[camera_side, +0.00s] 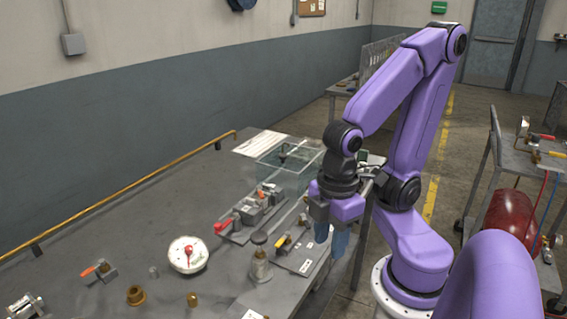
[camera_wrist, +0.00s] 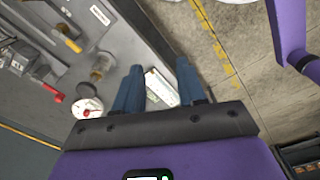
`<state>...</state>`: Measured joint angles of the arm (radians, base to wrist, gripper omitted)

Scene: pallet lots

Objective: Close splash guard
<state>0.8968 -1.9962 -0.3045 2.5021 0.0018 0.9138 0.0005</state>
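A clear, greenish see-through box (camera_side: 285,158), which looks like the splash guard, stands at the far end of the grey bench in the side view. A dark fitting shows through it. Its clear panels make it hard to tell how far it is open. I cannot make it out in the wrist view. My gripper (camera_side: 331,238) points down at the bench's right edge, nearer the camera than the box and apart from it. In the wrist view my gripper (camera_wrist: 160,68) has its two blue fingers spread, with a pale strip-like object visible below and between them.
The bench (camera_side: 110,235) holds a red-handled valve block (camera_side: 245,212), a yellow-handled valve plate (camera_side: 297,249), a glass-bodied fitting (camera_side: 261,262) and a round white gauge (camera_side: 188,254). A yellow rail (camera_side: 125,190) runs along the back edge.

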